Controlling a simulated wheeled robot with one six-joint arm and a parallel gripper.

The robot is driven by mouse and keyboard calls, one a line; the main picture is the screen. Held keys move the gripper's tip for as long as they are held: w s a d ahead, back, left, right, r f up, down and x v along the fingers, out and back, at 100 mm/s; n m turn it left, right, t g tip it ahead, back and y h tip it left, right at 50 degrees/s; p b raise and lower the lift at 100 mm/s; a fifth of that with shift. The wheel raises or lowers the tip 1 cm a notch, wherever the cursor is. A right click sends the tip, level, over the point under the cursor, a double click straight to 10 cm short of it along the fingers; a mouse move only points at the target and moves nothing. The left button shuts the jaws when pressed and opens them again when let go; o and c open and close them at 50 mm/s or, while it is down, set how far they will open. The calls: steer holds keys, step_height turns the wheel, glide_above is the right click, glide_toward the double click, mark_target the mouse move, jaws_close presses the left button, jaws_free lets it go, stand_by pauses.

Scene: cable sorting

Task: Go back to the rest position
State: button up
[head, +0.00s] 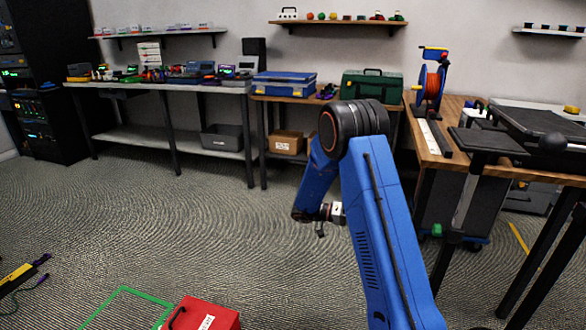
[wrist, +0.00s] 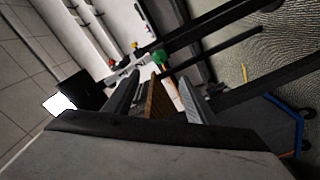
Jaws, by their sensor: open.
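My blue arm (head: 380,220) rises from the lower right of the head view, bends at a black joint, and its forearm hangs down to the left. My gripper (head: 321,231) is small and partly hidden at the forearm's end, above the carpet and in front of the workbenches. In the wrist view my gripper (wrist: 160,93) shows two grey fingers spread apart, with nothing held between them. The wrist view is tilted, with a wooden surface and a green object beyond the fingers.
A red box (head: 203,316) and a green floor outline (head: 122,291) lie at the bottom. A yellow and black item with cable (head: 20,273) is at lower left. Benches line the wall, with a blue case (head: 284,84), green case (head: 372,86) and cable reel (head: 431,84). The carpet between is open.

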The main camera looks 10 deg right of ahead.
steer(key=w+r+n+t+y, duration=0.3)
steer(key=w+r+t, duration=0.95)
steer(key=t, duration=0.35)
steer(key=s+a+r+n+t+y, duration=0.4)
steer(key=a+r+n+t+y, duration=0.4)
steer(key=a, duration=0.6)
steer(key=s+a+n+g+y, duration=0.1)
steer(key=s+a+g+y, duration=0.2)
steer(key=s, duration=0.5)
steer(key=s+a+n+g+y, duration=0.1)
steer(key=s+a+y, duration=0.2)
steer(key=s+a, duration=0.45)
steer(key=s+d+f+g, duration=0.2)
steer(key=s, duration=0.6)
steer(key=s+d+f+g+h, duration=0.1)
steer(key=s+d+f+g, duration=0.1)
steer(key=s, duration=0.6)
steer(key=s+d+f+g, duration=0.2)
steer(key=s+f, duration=0.1)
steer(key=s, duration=0.5)
steer(key=shift+s+f+n+h, duration=0.15)
steer(key=shift+s+n+h, duration=0.15)
steer(key=shift+s, duration=0.1)
